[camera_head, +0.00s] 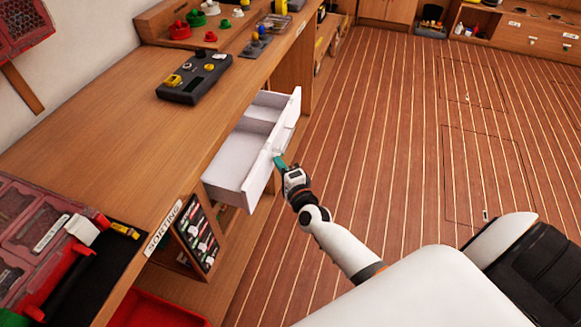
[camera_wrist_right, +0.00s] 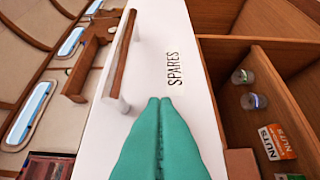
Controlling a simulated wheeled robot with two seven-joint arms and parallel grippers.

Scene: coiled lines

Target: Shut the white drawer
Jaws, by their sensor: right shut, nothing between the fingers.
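The white drawer (camera_head: 236,160) is pulled out from under the wooden bench, and its inside looks empty in the head view. Its white front panel fills the middle of the right wrist view (camera_wrist_right: 180,75), with the word SPARES and a bar handle (camera_wrist_right: 124,50) on it. My right gripper (camera_head: 280,161) is shut and empty at the outer side of the drawer front. Its teal fingers (camera_wrist_right: 158,105) point at the panel between the handle and the lettering. I cannot tell whether the tips touch it. My left gripper is not in view.
The bench top (camera_head: 110,120) carries a dark device (camera_head: 194,80) and small coloured parts. A rack of tools (camera_head: 198,232) sits below the bench, near the drawer. Open wooden compartments (camera_wrist_right: 235,60) with jars show beside the drawer front. The plank floor (camera_head: 400,130) to the right is clear.

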